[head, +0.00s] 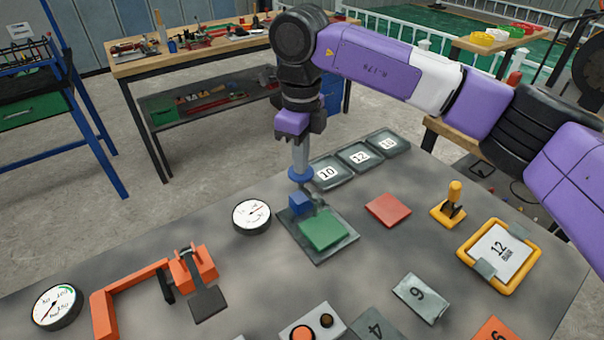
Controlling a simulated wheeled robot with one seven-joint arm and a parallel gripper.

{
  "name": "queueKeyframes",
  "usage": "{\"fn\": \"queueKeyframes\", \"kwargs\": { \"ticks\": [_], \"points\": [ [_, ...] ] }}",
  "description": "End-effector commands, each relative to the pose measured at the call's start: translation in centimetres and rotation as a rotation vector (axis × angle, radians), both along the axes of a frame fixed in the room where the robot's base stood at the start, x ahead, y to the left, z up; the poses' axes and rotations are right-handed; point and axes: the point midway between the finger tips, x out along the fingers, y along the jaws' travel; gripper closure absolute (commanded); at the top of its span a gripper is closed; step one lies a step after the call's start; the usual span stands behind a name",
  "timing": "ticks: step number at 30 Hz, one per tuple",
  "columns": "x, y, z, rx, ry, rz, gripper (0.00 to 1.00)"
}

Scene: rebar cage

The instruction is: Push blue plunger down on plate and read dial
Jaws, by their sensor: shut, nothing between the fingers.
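A dark grey plate (318,253) lies on the table, with a green square pad (323,229) on it. The blue plunger stands upright at the plate's back left, with a round blue disc (300,175) on top and a blue block (299,203) lower down. My gripper (300,166) points straight down with its fingers together, directly over the disc. The fingertips appear to meet the disc, but I cannot tell whether they press it. A white round dial (251,216) lies just left of the plate. Its needle and marks are too small to read surely.
A second dial (56,307) and an orange clamp (190,268) are at left. Numbered grey trays (360,157) stand behind the plate.

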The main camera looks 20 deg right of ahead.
Motion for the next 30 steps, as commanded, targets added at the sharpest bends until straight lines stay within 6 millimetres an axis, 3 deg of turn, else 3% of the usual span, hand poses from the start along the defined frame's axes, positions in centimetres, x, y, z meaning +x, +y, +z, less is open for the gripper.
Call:
{"fn": "queueKeyframes", "kwargs": {
  "ticks": [30],
  "points": [
    [0.0,0.0,-1.3,0.0,0.001,0.0,1.0]
  ]
}}
